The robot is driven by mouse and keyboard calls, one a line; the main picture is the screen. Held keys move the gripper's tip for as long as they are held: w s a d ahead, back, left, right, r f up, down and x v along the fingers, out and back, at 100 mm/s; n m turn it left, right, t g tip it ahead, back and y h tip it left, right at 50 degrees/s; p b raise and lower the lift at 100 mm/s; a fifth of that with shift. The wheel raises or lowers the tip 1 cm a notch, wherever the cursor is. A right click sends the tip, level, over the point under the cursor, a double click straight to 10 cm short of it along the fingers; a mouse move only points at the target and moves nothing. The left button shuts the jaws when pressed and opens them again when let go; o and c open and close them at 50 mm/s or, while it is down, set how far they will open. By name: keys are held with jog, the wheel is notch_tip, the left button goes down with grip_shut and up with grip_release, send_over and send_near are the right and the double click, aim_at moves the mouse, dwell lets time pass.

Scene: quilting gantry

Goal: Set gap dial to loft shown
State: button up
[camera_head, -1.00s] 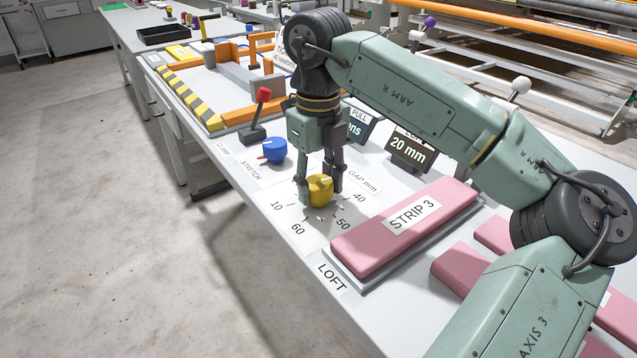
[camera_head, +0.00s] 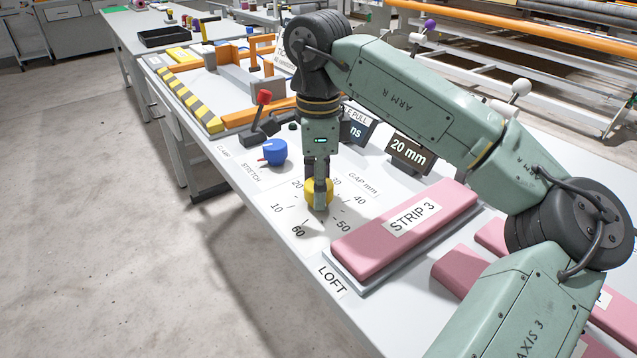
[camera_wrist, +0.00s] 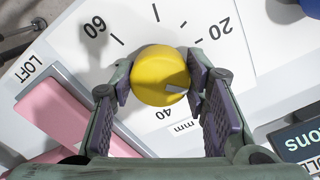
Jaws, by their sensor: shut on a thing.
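The yellow gap dial knob (camera_head: 309,191) stands on a white scale plate (camera_head: 318,236) marked 10 to 60. My gripper (camera_head: 320,192) points straight down and is shut on the knob, partly hiding it in the head view. In the wrist view the knob (camera_wrist: 156,68) sits between both finger pads. Its white pointer mark faces right and slightly down there, between the 20 and the 40, towards a finger that hides the scale behind it. The loft display (camera_head: 408,153) reads 20 mm.
A pink block labelled STRIP 3 (camera_head: 405,229) lies close right of the dial. A blue knob (camera_head: 274,152) and a red-topped lever (camera_head: 262,113) stand behind left. A second display (camera_head: 356,133) is partly hidden by my gripper. The table's front left edge is close.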

jog(key=n, duration=0.4)
jog(key=shift+n, duration=2.6)
jog(key=o, duration=1.1)
jog(key=shift+o, duration=0.2)
jog(key=shift+r, duration=0.1)
notch_tip(320, 180, up, 12)
